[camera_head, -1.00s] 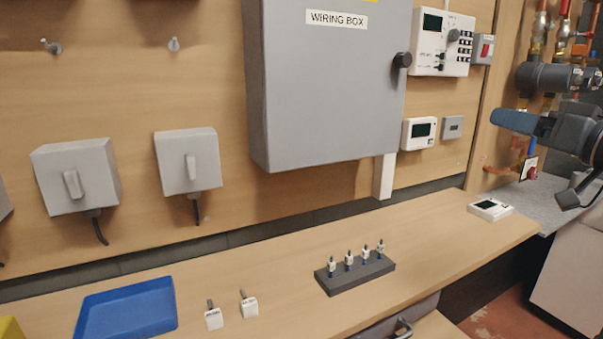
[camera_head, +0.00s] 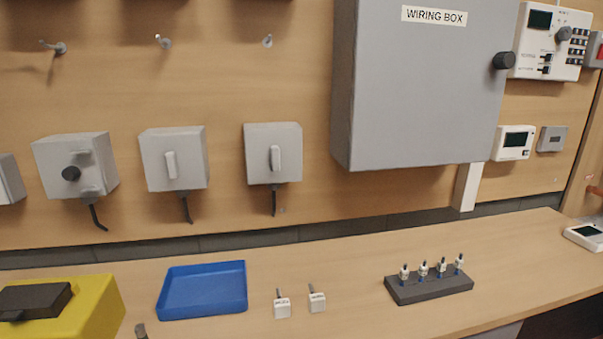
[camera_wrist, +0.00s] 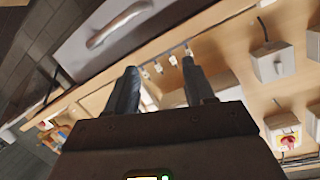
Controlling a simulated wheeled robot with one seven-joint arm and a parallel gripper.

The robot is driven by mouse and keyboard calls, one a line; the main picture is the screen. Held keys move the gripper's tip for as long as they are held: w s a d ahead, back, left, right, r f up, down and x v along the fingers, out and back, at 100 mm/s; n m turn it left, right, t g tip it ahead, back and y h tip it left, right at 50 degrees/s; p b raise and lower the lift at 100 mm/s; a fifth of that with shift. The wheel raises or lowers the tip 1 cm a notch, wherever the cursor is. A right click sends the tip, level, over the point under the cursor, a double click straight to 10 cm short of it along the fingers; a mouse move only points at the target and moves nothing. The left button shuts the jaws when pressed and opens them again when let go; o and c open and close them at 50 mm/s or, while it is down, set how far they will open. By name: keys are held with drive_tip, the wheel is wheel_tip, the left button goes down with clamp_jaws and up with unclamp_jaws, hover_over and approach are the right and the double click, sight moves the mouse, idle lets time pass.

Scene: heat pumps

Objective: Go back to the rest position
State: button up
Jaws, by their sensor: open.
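My gripper (camera_wrist: 160,88) shows in the wrist view with its two dark fingers spread apart and nothing between them. Beyond the fingertips are the wooden bench and several small white-tagged pieces, some way off. My gripper and arm are out of the head view. The wrist view is tilted, with a drawer front and its handle (camera_wrist: 118,22) at the upper left.
The bench (camera_head: 340,260) holds a yellow box (camera_head: 95,310), a blue tray (camera_head: 203,290), two white-tagged pieces (camera_head: 282,308) and a dark rack (camera_head: 430,289) of several small pieces. The wiring box (camera_head: 420,90) and grey switch boxes (camera_head: 272,153) are on the wall.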

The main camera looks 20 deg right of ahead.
drive_tip(key=s+a+n+y, duration=0.2)
drive_tip(key=s+a+n, duration=0.2)
drive_tip(key=s, duration=0.5)
drive_tip(key=s+a+f+n+y, duration=0.1)
drive_tip(key=s+a+n+y, duration=0.2)
drive_tip(key=s+a, duration=0.5)
drive_tip(key=shift+s+a+f+n, duration=0.2)
drive_tip(key=shift+s+a+n, duration=0.15)
drive_tip(key=shift+a+n, duration=0.15)
